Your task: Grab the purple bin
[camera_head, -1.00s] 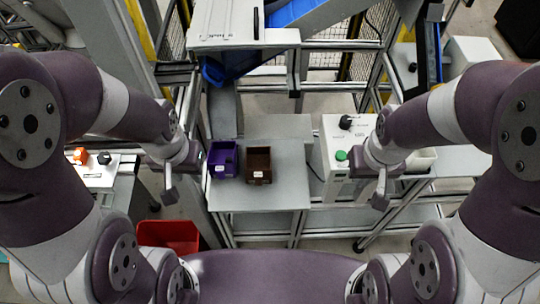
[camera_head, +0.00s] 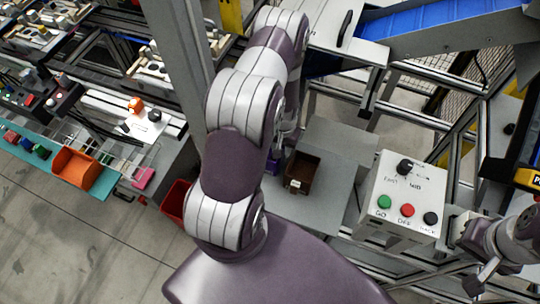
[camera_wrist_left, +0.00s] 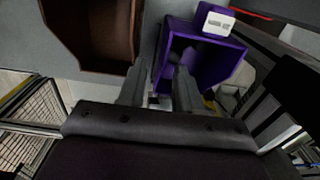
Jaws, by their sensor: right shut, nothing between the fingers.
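The purple bin (camera_head: 272,164) stands on the grey table, mostly hidden behind my left arm in the head view. In the left wrist view the purple bin (camera_wrist_left: 206,68) shows its open top and a white label. My left gripper (camera_wrist_left: 158,88) is open, with its fingers apart at the bin's near left side. One finger overlaps the bin's opening and the other is on the brown bin's side; contact cannot be told. In the head view my left fingers are hidden by the arm. My right gripper (camera_head: 486,272) is shut and empty at the lower right, far from the bin.
A brown bin (camera_head: 302,173) stands close to the right of the purple one on the grey table (camera_head: 325,210). A white control box (camera_head: 402,192) with buttons is further right. A red bin (camera_head: 174,202) sits low at left. An upright metal post (camera_head: 185,55) rises behind my left arm.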

